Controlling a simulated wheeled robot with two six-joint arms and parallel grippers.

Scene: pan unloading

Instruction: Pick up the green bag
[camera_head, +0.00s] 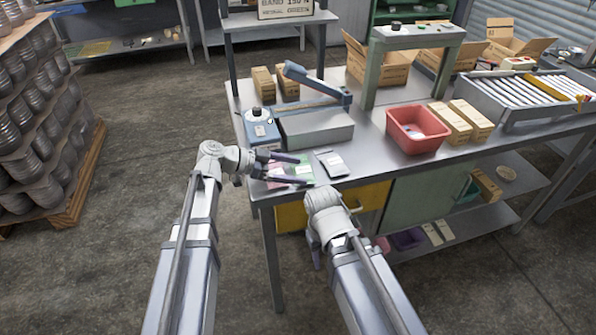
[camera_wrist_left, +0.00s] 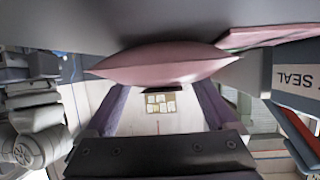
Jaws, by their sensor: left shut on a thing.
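A green bag (camera_head: 303,167) lies near the left front corner of the workbench. A pink bag (camera_head: 275,172) is beside it, on the side of my left wrist. My left gripper (camera_head: 302,171) points right across both, one finger on the far side and one on the near side. In the left wrist view a pink pillow-shaped bag (camera_wrist_left: 165,62) shows edge-on at the fingers (camera_wrist_left: 162,95), so the gripper appears shut on it. My right gripper is mostly hidden behind its own wrist, by the bench's front edge; its jaws cannot be made out.
A red bin (camera_head: 417,130) and cartons (camera_head: 450,122) are further right. Bare bench top (camera_head: 375,155) shows between the device and the bin.

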